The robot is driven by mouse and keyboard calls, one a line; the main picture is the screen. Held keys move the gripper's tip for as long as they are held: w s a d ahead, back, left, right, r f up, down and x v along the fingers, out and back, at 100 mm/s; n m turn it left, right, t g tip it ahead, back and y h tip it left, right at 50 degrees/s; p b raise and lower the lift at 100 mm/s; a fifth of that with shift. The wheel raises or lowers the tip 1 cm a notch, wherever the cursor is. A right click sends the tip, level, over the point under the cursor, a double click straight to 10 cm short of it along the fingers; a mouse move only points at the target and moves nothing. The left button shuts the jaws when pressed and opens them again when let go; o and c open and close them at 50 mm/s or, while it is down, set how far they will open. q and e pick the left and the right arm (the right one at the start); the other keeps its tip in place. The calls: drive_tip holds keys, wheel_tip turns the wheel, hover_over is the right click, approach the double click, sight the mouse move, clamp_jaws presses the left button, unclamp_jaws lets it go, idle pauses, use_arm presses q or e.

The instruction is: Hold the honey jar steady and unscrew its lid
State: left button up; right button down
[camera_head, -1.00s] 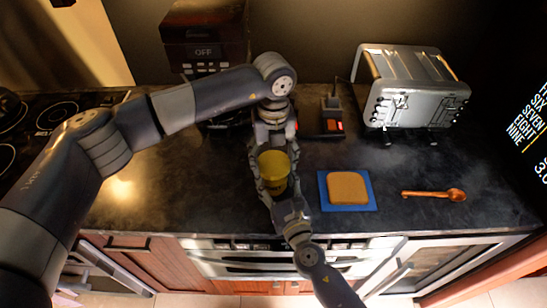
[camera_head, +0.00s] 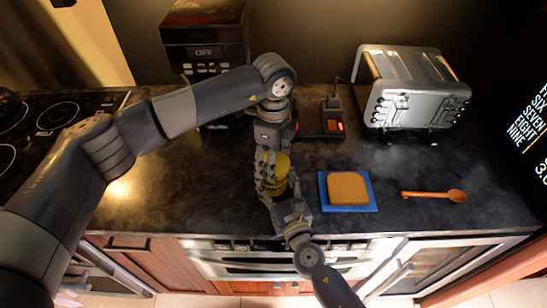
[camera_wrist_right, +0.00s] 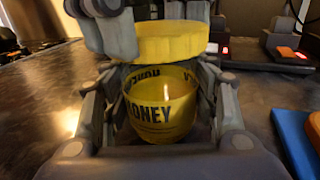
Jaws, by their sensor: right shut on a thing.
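The yellow ridged lid (camera_wrist_right: 170,43) sits on top of the jar and shows partly in the head view (camera_head: 282,165). My left gripper (camera_head: 271,165) is at the lid from behind, its fingers on either side. They look open around it; whether they touch it is unclear. The left gripper hides part of the lid.
A slice of bread (camera_head: 348,188) lies on a blue board (camera_head: 371,207) right of the jar. Farther right are a wooden spoon (camera_head: 434,195) and a silver toaster (camera_head: 412,88). A dark coffee machine (camera_head: 205,45) stands behind my left arm. A stove is at left.

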use_arm(q)
drive_tip(key=shift+r, duration=0.25)
drive_tip(key=shift+r, duration=0.9)
drive_tip(key=shift+r, duration=2)
use_arm(e)
drive_tip(key=c, duration=0.5)
unclamp_jaws()
